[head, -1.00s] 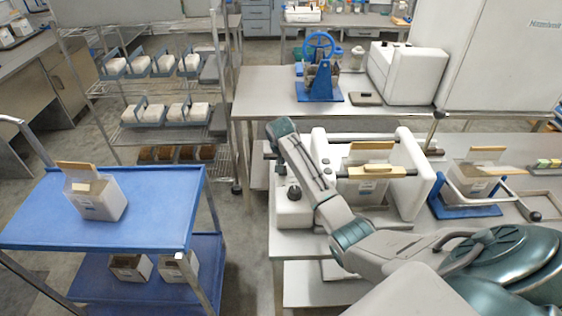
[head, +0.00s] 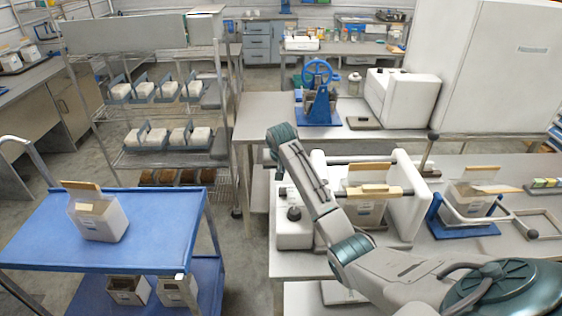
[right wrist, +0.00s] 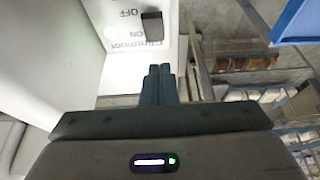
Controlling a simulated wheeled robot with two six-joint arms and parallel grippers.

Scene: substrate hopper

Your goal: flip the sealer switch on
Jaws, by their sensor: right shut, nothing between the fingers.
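The sealer (head: 405,222) is a white machine on the near bench, with a bar across it and black knobs on its left part. A white bag with a tan top (head: 365,213) stands in it. In the right wrist view, the black switch (right wrist: 152,27) sits on a white face beside printed OFF and ON marks. I cannot tell which way it is set. My right gripper (right wrist: 160,72) is shut and empty, its fingertips just short of the switch and apparently apart from it. In the head view my right arm hides it. My left gripper is out of view.
A blue cart (head: 150,240) with a white bag (head: 98,218) stands at the left. A wire rack (head: 165,105) holds several bags behind it. A blue stand (head: 465,222) with another bag is right of the sealer. Floor shows between cart and bench.

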